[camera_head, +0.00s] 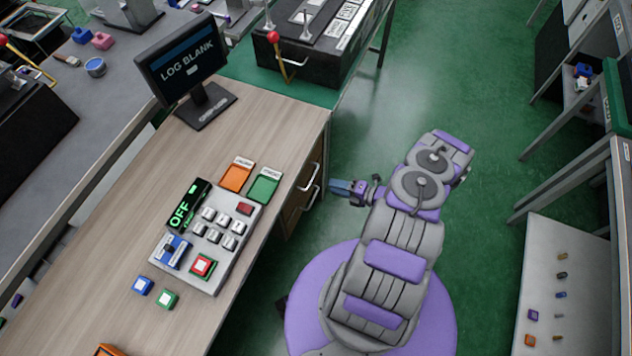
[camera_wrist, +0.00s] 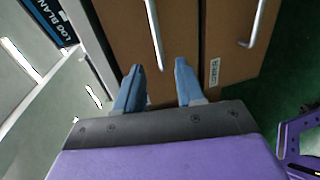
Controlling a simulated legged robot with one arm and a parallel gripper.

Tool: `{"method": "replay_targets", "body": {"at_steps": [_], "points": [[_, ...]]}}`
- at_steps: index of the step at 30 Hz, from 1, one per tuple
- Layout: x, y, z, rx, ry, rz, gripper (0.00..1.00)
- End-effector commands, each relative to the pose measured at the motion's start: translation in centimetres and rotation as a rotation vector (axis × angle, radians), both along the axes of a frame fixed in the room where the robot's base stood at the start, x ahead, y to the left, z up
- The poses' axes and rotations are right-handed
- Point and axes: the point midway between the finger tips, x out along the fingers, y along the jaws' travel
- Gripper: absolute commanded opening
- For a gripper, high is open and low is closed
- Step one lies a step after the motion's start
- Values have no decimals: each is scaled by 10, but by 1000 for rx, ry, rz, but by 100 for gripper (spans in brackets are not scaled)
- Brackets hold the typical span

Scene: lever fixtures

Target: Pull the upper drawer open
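The brown upper drawer (camera_head: 306,172) is in the end of the wooden desk and looks shut. Its silver bar handle (camera_head: 310,177) also shows in the wrist view (camera_wrist: 154,35), where the upper drawer front (camera_wrist: 122,35) is on the left. The lower drawer (camera_wrist: 225,40) with its own handle (camera_wrist: 255,25) is on the right there and looks shut. My gripper (camera_wrist: 158,66) is open, its two blue fingers apart, with the near end of the upper handle lined up between the tips. In the head view my gripper (camera_head: 336,187) is just right of the handles. Contact cannot be told.
The desk top (camera_head: 130,230) holds a monitor (camera_head: 182,65), a button panel (camera_head: 210,235) and coloured blocks. A black lever box (camera_head: 320,35) stands beyond the desk. A grey table (camera_head: 565,290) is at right. Green floor (camera_head: 440,70) is clear beyond my arm.

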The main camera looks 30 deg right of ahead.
Motion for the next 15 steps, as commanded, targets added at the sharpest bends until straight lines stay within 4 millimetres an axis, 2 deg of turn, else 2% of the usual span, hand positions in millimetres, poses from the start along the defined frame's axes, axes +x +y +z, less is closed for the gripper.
{"method": "replay_targets", "body": {"at_steps": [6,15], "points": [[33,27,-10,2,-1,3,38],[62,47,-16,0,-2,0,38]]}}
